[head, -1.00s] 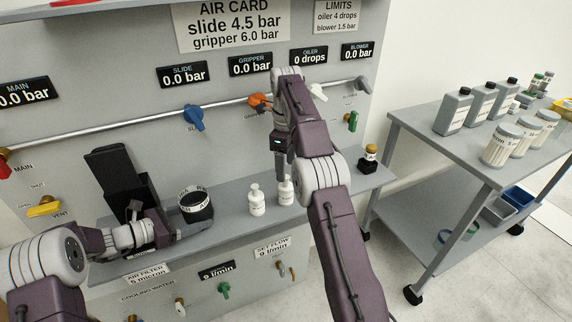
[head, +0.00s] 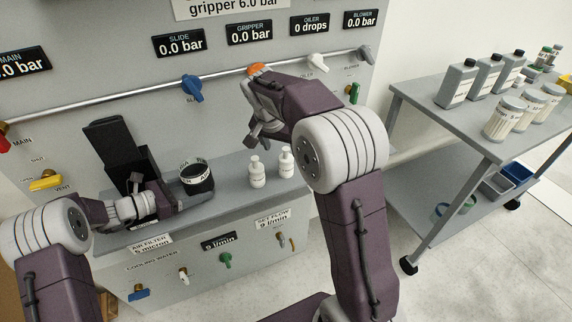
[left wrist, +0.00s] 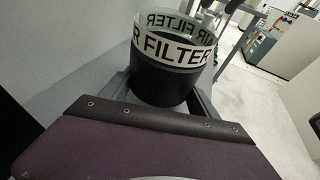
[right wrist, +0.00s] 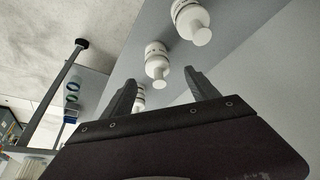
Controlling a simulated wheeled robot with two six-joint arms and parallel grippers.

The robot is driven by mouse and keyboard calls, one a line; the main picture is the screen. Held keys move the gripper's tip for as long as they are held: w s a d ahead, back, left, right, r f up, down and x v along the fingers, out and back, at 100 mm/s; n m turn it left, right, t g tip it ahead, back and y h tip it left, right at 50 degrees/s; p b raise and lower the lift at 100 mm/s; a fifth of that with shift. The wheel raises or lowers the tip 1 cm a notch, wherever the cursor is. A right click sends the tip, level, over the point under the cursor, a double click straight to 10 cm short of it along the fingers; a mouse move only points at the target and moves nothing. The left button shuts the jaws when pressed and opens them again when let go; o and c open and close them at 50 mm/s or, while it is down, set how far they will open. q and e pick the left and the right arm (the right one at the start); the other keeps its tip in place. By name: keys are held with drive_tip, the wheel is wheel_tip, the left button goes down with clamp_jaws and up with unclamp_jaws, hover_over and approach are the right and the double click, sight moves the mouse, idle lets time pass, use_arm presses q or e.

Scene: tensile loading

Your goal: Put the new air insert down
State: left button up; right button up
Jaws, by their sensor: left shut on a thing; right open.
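Two white bottle-shaped pieces, likely air inserts, stand upright on the grey ledge: one on the left (head: 256,173), one on the right (head: 285,161). I cannot tell which is new. The right wrist view shows white pieces (right wrist: 157,66) (right wrist: 190,20) and a third white thing (right wrist: 140,97) partly behind a finger. My right gripper (head: 262,138) is open and empty, above and apart from them; its fingers also show in the right wrist view (right wrist: 162,85). My left gripper (left wrist: 165,100) is shut on the black air filter bowl (left wrist: 158,85), which is on the ledge in the head view (head: 196,181).
A black upright holder (head: 110,150) stands behind my left gripper. The panel carries a rail with a blue valve (head: 192,89) and an orange valve (head: 257,69). A trolley (head: 430,115) with bottles and jars stands at the right. My right arm hides the ledge's right end.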

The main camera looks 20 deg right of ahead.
sight(284, 155)
drive_tip(key=x, duration=0.6)
drive_tip(key=shift+s, duration=0.1)
drive_tip(key=x, duration=0.5)
drive_tip(key=shift+s+d+f, duration=0.1)
drive_tip(key=shift+s+d, duration=0.05)
drive_tip(key=shift+d, duration=0.05)
clamp_jaws()
wheel_tip(284, 155, up, 10)
drive_tip(key=shift+r, duration=0.1)
idle(0.4)
